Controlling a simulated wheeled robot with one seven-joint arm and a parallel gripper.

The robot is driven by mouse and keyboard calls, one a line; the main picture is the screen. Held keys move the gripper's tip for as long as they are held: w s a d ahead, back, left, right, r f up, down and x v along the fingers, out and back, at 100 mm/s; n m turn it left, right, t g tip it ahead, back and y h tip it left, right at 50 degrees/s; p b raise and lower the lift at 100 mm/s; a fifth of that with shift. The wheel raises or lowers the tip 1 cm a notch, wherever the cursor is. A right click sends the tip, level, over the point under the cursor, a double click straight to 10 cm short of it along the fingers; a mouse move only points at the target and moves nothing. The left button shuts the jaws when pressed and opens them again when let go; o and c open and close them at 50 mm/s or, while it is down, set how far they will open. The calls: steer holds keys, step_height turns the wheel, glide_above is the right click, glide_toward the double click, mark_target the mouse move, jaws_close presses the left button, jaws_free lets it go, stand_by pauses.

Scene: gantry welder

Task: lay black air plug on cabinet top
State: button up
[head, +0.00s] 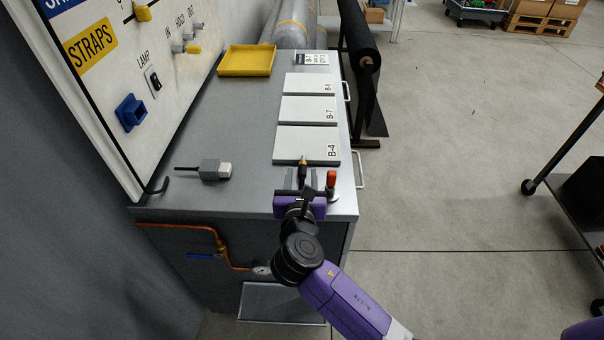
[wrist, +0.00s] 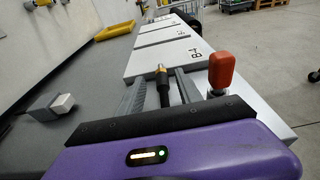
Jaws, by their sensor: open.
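The black air plug (head: 303,170) has a brass tip and is at the near end of the grey cabinet top (head: 235,120), just in front of the white B-4 plate. In the wrist view the plug (wrist: 163,92) lies between my two grey fingers, with its brass tip pointing away from me. My gripper (head: 301,180) is open, with one finger on each side of the plug; a gap shows beside it in the wrist view (wrist: 161,80). The plug's near end is hidden by my gripper body, and I cannot tell whether it touches the cabinet top.
A red-capped fitting (head: 331,180) stands just right of my gripper, close to the right finger. A grey-and-white connector (head: 216,170) lies to the left. White plates, including B-4 (head: 305,143), run along the right side; a yellow tray (head: 246,60) is at the back. The middle-left top is clear.

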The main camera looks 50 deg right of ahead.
steer(key=v, duration=0.9)
steer(key=shift+s+a+b, duration=0.25)
steer(key=shift+b, duration=0.2)
steer(key=s+a+f+m+t+y, duration=0.2)
steer(key=s+a+f+m+y, duration=0.6)
steer(key=s+f, duration=0.25)
steer(key=s+a+r+m+t+y, duration=0.1)
steer(key=s+a+r+m+y, duration=0.3)
steer(key=s+m, duration=0.3)
steer(key=shift+s+a+m, duration=0.3)
steer(key=shift+s+m, duration=0.1)
steer(key=shift+s, duration=0.35)
steer(key=shift+o, duration=0.5)
steer(key=s+r+m+t, duration=0.2)
steer(key=s+r+m, duration=0.3)
steer(key=r+m, duration=0.2)
steer(key=shift+a+m, duration=0.4)
steer(key=shift+m, duration=0.6)
steer(key=shift+s+r+m, duration=0.15)
steer(key=shift+r+m, duration=0.15)
steer(key=shift+m, duration=0.1)
